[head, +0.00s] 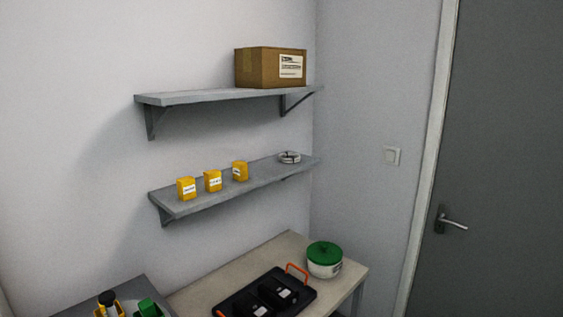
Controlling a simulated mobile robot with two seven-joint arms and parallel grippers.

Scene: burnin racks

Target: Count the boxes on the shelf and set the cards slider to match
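Three small yellow boxes with white labels stand in a row on the lower grey wall shelf (255,181). They are the left box (187,189), the middle box (213,181) and the right box (240,171), upright and apart. A larger brown cardboard box (257,67) with a white label sits on the upper grey shelf (190,98). I see no cards slider in the head view. Neither of my grippers is in view.
A round white and dark item (290,157) lies at the lower shelf's right end. Below, a table (205,285) holds a black tray (233,303) with orange handles and a white pot with a green lid (324,254). A grey door (500,160) is at right.

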